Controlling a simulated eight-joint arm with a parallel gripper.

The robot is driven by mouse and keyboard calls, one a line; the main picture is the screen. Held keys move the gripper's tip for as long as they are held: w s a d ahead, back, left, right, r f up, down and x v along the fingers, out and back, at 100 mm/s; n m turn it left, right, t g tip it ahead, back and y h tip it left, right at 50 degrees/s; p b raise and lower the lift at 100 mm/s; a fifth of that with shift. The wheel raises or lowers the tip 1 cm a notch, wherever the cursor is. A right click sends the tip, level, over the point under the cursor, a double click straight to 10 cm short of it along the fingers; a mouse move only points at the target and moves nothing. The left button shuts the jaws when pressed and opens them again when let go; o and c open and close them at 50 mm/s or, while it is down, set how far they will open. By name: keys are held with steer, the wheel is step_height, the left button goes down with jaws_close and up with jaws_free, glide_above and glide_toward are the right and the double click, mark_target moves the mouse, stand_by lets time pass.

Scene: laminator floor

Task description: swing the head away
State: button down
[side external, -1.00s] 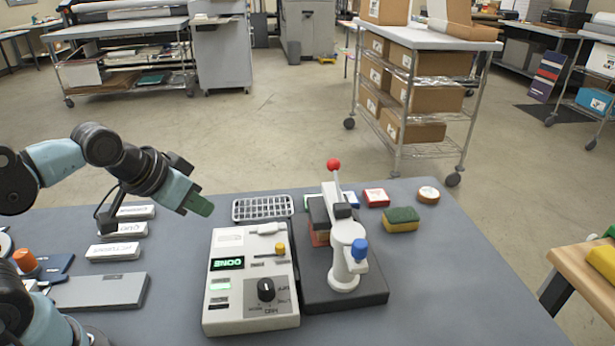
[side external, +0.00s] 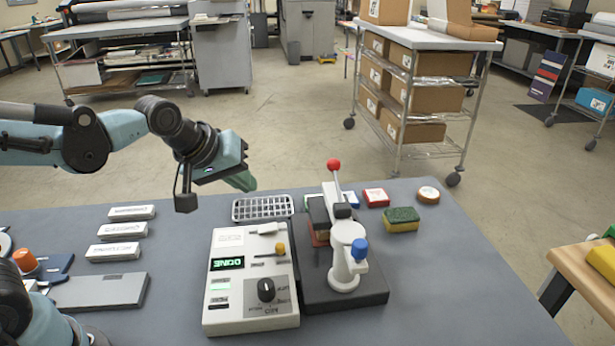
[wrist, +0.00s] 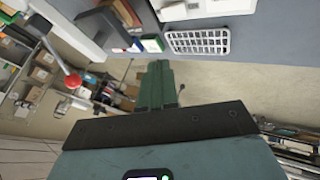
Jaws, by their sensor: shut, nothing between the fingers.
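The press (side external: 345,262) stands on a dark base plate (side external: 365,292) right of the control box. It has a white post with a blue knob (side external: 359,249) and a lever topped by a red ball (side external: 333,164). Its dark head (side external: 322,212) sits over a reddish block. The red ball (wrist: 72,81) also shows at the left of the wrist view. My gripper (side external: 243,181) is shut and empty, in the air left of the press and above the grey rack's left side. Its green fingers (wrist: 155,85) are together in the wrist view.
The control box (side external: 250,285) shows "DONE" on its green display. A grey slotted rack (side external: 263,208) lies behind it. A sponge (side external: 401,219), a red tin (side external: 376,197) and a round tin (side external: 428,194) lie right of the press. Labelled white blocks (side external: 122,230) lie at the left.

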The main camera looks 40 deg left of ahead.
steer(key=shift+n, duration=0.3)
steer(key=x, duration=1)
steer(key=shift+w+d+f, duration=0.1)
steer(key=shift+w, duration=0.2)
steer(key=shift+w+d, duration=1.35)
steer(key=shift+d, duration=0.05)
steer(key=shift+w+d+m+h, duration=0.35)
steer(key=shift+w+m, duration=0.25)
steer(key=shift+w, duration=0.2)
steer(key=w+d+m+g+h, duration=0.1)
steer(key=w+d+m, duration=0.2)
steer(key=w+d+m+h, duration=0.2)
steer(key=w, duration=0.1)
steer(key=shift+w+d+m+g, duration=0.2)
steer(key=shift+d+m+g, duration=0.2)
steer(key=w+d+m+g+h, duration=0.2)
steer(key=d+m, duration=0.5)
steer(key=d, duration=0.4)
steer(key=shift+w+d+g+h, duration=0.3)
steer(key=shift+d+g+h, duration=0.1)
steer(key=shift+g, duration=0.4)
